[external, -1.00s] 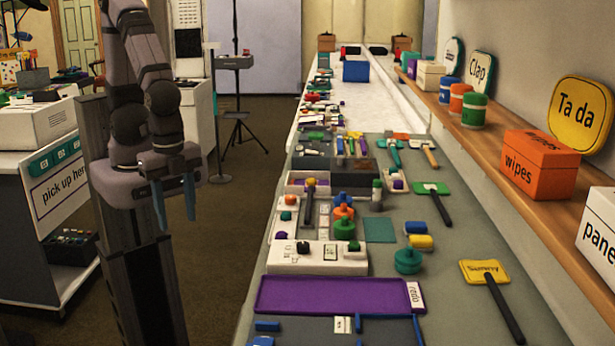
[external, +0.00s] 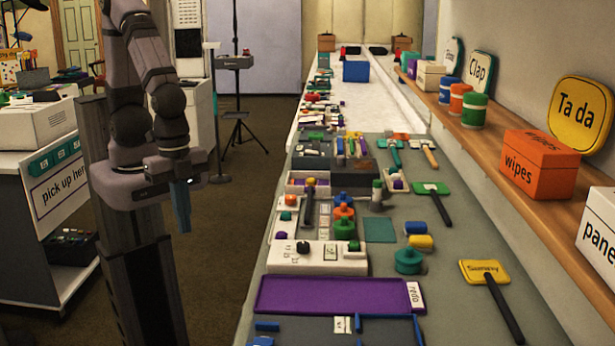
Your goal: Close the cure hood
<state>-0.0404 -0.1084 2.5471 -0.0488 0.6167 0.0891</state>
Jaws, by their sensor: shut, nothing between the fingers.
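My gripper (external: 183,226) hangs at the left over the floor, left of the long counter and apart from it. Its blue fingers point down, closed together with nothing held. I cannot make out for certain which thing is the cure hood. A dark, boxy unit (external: 354,180) stands mid-counter, to the right of and beyond my gripper. It is small in this view, and I cannot tell whether it has a lid or how one stands.
The counter holds a purple tray (external: 330,295), a white panel with knobs (external: 312,262), stacked coloured knobs (external: 344,228) and several paddles. An orange wipes box (external: 538,167) stands on the right shelf. Floor between my arm and the counter is clear.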

